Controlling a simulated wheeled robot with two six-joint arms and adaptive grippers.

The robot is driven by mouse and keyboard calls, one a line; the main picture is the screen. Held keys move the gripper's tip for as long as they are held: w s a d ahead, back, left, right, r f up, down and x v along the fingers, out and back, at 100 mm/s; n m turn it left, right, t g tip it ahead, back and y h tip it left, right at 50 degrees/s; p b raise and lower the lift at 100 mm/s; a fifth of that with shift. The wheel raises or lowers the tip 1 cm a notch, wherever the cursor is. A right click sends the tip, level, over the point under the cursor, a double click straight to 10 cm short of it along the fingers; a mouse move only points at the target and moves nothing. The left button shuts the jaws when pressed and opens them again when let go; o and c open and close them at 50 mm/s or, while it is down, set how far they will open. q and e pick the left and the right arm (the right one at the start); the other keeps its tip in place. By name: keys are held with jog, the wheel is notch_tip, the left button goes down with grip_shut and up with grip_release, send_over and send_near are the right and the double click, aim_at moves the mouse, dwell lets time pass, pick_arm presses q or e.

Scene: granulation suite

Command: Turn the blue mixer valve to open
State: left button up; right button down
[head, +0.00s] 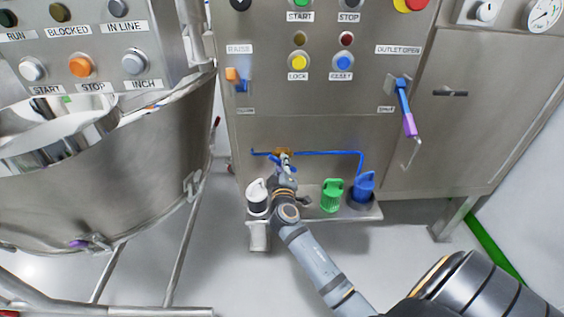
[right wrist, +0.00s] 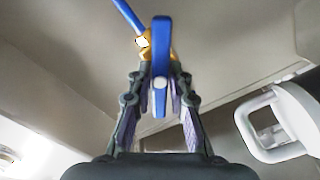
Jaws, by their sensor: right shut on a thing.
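The mixer valve has a brass body (head: 283,152) on a thin blue pipe low on the steel cabinet front. Its blue handle (right wrist: 160,58) stands upright in the right wrist view, between the two fingers. My right gripper (head: 285,168) reaches the valve from below in the head view. It is shut on the blue handle, with one finger on each side. In the head view the gripper hides part of the handle, so its exact angle is hard to tell. My left gripper is not in view.
A shelf below the valve holds a white jug-like piece (head: 258,196), a green one (head: 332,194) and a blue one (head: 364,186). A blue and purple outlet lever (head: 405,106) sticks out at right. A steel bowl (head: 150,150) stands at left.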

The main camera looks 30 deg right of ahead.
jog(key=n+p, duration=0.1)
jog(key=n, duration=0.2)
jog(key=shift+n, duration=0.3)
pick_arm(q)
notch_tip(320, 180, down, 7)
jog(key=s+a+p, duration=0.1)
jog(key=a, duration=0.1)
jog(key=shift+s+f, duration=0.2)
pick_arm(e)
jog(key=shift+f+n, duration=0.15)
jog(key=shift+n, duration=0.8)
jog(key=shift+f+n, duration=0.1)
jog(key=shift+n, duration=0.85)
jog(key=c, duration=1.3)
grip_release()
jog(key=shift+a, duration=0.1)
jog(key=shift+o, duration=0.2)
jog(key=v, duration=1.2)
